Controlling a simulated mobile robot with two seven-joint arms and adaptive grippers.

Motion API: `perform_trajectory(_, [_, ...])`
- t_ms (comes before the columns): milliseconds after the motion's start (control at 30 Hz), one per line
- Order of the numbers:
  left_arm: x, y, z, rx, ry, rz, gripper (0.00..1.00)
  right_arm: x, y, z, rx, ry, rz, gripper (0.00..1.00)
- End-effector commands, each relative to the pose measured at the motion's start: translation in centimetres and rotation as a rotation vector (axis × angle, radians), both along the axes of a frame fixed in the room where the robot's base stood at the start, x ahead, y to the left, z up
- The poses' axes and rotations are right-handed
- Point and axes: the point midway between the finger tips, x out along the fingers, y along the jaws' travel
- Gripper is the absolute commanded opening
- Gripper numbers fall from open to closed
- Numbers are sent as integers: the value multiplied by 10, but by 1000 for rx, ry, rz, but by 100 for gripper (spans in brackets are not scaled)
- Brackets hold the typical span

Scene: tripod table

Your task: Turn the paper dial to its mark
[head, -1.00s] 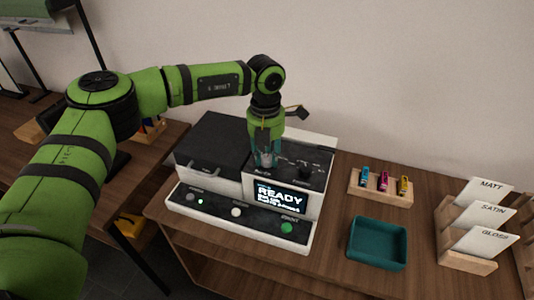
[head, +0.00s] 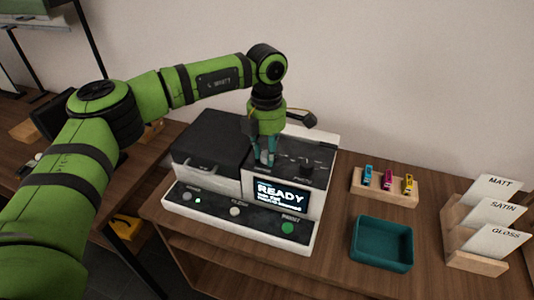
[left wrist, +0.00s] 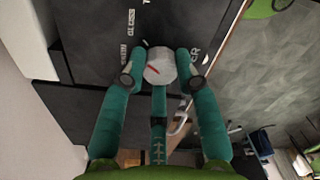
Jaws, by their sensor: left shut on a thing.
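The paper dial (left wrist: 160,66) is a pale grey faceted knob with a red pointer line, seen in the left wrist view on the dark top panel of the printer (head: 210,139). The red line lies on the left half of the knob as seen there. White labels, one reading GLOSS, and a short white tick sit around it. My left gripper (left wrist: 161,68) has its teal fingers on both sides of the dial and is shut on it. In the head view the left gripper (head: 264,161) points down onto the panel, and its fingers mostly hide the dial. My right gripper is not in view.
A black knob (head: 306,164) stands just right of the gripper. The printer's screen (head: 281,195) reads READY, above a front strip with a green button (head: 288,227). A teal tray (head: 381,244), a cartridge rack (head: 384,188) and a paper-card holder (head: 475,262) stand right.

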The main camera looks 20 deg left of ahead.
Motion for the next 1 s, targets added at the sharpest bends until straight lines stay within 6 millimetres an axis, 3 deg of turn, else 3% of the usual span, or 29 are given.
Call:
perform_trajectory(400, [-1, -1, -1, 1, 3, -182, 0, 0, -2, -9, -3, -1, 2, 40])
perform_trajectory(900, [-1, -1, -1, 1, 4, -202, 0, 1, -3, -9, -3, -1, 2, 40])
perform_trajectory(933, [-1, -1, -1, 1, 4, -202, 36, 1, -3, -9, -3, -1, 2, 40])
perform_trajectory(1000, [-1, -1, -1, 1, 3, -202, 55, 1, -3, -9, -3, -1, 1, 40])
